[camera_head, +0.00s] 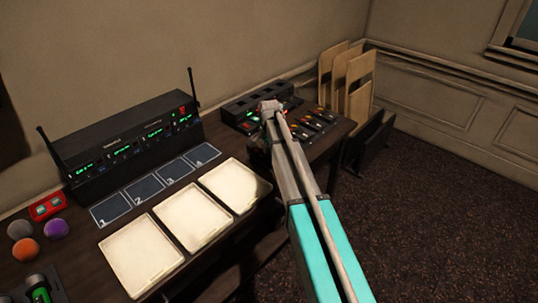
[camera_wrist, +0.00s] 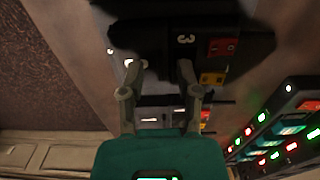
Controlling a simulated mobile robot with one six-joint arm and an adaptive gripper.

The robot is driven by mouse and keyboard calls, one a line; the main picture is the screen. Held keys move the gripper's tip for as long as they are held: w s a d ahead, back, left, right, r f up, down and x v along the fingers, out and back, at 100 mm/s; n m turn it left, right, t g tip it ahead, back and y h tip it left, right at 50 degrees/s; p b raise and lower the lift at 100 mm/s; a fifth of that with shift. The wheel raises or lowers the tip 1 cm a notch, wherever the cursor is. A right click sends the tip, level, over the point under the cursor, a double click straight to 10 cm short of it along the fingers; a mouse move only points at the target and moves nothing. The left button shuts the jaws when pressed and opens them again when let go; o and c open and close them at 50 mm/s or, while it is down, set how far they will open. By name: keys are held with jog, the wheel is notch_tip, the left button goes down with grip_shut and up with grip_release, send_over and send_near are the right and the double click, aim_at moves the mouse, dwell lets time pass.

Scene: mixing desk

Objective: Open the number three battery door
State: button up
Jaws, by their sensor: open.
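My gripper (camera_wrist: 157,72) is open in the wrist view, its two fingers spread over a dark unit marked with a white 3 (camera_wrist: 185,39). The right fingertip is just below the 3; I cannot tell whether it touches. A red label (camera_wrist: 222,47) and a yellow label (camera_wrist: 212,78) sit right of the 3. A dark shadow covers part of this unit, and I cannot make out the battery door's edges or whether it is open. In the head view my gripper (camera_head: 270,106) is over the desk's far right end, hiding part of the devices there.
Devices with red and green lights (camera_wrist: 275,135) stand at the right in the wrist view. In the head view, dark packs (camera_head: 312,122) lie beside a charger-like rack (camera_head: 245,108). A receiver rack (camera_head: 130,145), numbered mat squares (camera_head: 110,210) and pale trays (camera_head: 140,255) are further left.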

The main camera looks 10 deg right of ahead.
jog(key=shift+f, duration=0.1)
grip_shut()
dwell(0.3)
